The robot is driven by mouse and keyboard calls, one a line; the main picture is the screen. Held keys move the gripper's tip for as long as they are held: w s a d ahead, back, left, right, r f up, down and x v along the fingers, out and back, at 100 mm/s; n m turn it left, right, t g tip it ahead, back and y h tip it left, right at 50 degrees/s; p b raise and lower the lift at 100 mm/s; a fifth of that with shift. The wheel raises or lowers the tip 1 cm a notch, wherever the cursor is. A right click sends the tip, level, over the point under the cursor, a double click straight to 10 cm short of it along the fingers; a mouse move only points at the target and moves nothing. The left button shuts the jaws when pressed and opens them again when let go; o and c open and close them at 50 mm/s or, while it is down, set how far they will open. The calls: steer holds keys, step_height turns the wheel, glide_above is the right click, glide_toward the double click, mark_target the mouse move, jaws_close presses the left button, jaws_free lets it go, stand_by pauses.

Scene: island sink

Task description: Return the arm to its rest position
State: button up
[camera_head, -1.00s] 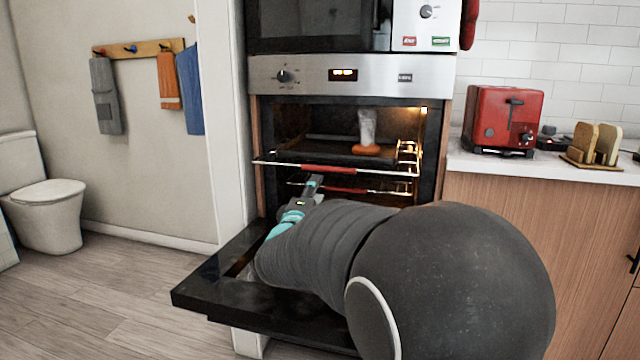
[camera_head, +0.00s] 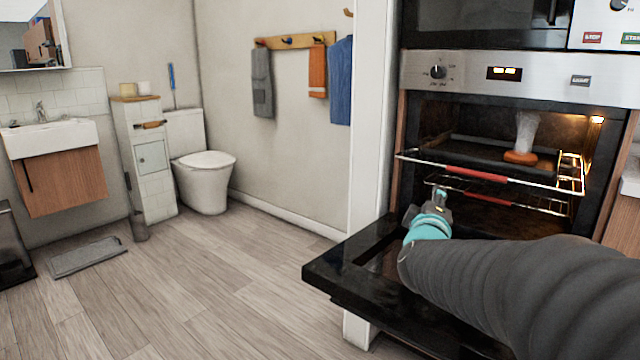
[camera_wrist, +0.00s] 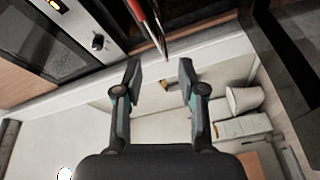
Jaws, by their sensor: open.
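My gripper (camera_head: 438,200) is in front of the open oven (camera_head: 500,150), above its lowered black door (camera_head: 345,262). In the wrist view my gripper (camera_wrist: 160,88) has its two fingers apart with nothing between them. My dark grey arm reaches in from the right in the head view and covers part of the door. Inside the lit oven, a dark tray (camera_head: 462,148) sits on the upper rack and carries an orange-based item with a pale, clear upper part (camera_head: 524,138).
Two racks with red front bars stick out near my gripper; the upper bar (camera_head: 470,174) is closest. A white wall end (camera_head: 370,110) stands left of the oven. A toilet (camera_head: 205,175) and washbasin (camera_head: 50,140) are further left. The wooden floor (camera_head: 200,285) there is mostly clear.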

steer(key=s+a+f+m+g+y, duration=0.3)
steer(key=s+a+f+y, duration=0.15)
steer(key=s, duration=0.45)
steer(key=s+a+f+m+g+y, duration=0.2)
steer(key=s+a+f+g+y, duration=0.15)
steer(key=s+a+f, duration=0.45)
steer(key=s+d+f+m+g, duration=0.1)
steer(key=s+d+m+g, duration=0.1)
steer(key=s, duration=0.5)
steer(key=s+d+f+m+g+h, duration=0.1)
steer(key=s+f+m+g, duration=0.1)
steer(key=s, duration=0.5)
steer(key=shift+d+f+m+g, duration=0.2)
steer(key=shift+d+m+g, duration=0.1)
steer(key=shift+d+g, duration=0.05)
